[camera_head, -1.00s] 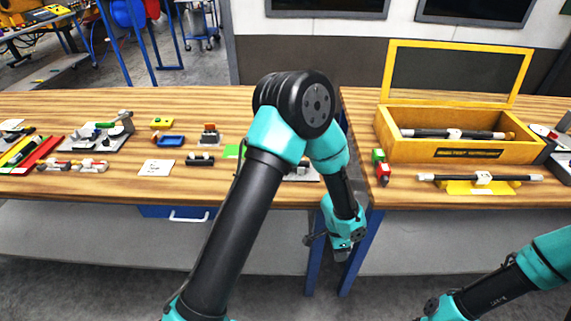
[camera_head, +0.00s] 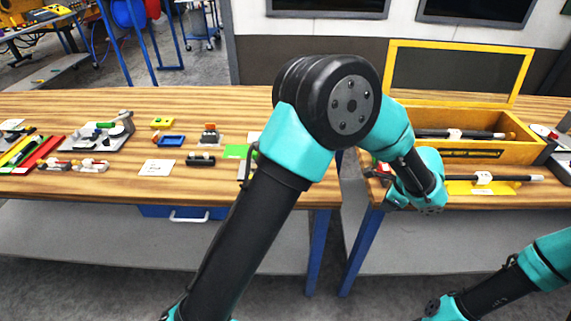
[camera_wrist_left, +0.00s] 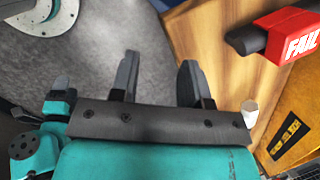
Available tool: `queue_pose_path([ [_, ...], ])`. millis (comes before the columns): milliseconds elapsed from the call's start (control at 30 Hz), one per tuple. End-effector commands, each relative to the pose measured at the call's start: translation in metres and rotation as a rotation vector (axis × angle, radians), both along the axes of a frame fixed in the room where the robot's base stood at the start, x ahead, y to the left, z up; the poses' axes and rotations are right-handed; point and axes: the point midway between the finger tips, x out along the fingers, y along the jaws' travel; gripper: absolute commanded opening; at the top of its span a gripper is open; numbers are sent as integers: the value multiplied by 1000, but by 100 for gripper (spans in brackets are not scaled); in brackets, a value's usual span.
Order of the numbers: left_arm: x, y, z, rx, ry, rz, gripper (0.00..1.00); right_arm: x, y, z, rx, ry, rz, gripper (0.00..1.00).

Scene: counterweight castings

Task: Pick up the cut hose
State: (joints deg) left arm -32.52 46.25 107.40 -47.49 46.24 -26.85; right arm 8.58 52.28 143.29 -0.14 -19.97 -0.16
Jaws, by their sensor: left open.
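I cannot tell for sure which thing is the cut hose. A dark rod-like piece with a white collar (camera_head: 483,178) and pale ends lies across a yellow stand (camera_head: 465,188) on the right bench, its left end hidden behind my left wrist. A similar dark piece with a white collar (camera_head: 455,134) lies in the open wooden box (camera_head: 500,150). My left gripper (camera_wrist_left: 157,82) is open and empty near the bench's front edge, left of the stand. A white cylindrical end (camera_wrist_left: 250,112) shows beside its body in the left wrist view. My right gripper is out of view.
A red block marked FAIL (camera_wrist_left: 290,38) sits on the bench near my left gripper. A gap separates the two benches. My left arm hides the middle.

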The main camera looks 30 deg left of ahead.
Motion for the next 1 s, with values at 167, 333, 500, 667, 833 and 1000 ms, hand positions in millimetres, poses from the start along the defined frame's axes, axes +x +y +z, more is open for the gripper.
queue_pose_path([
  [167,22,51,33,35,-1,113,43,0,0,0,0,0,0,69],
  [333,39,117,73,76,16,257,43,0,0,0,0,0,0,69],
  [500,43,215,130,123,66,459,43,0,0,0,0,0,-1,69],
  [667,32,273,164,146,118,581,43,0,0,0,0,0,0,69],
  [833,29,284,172,152,131,603,43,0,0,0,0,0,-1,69],
  [1000,29,283,171,152,130,602,43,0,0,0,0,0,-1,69],
])
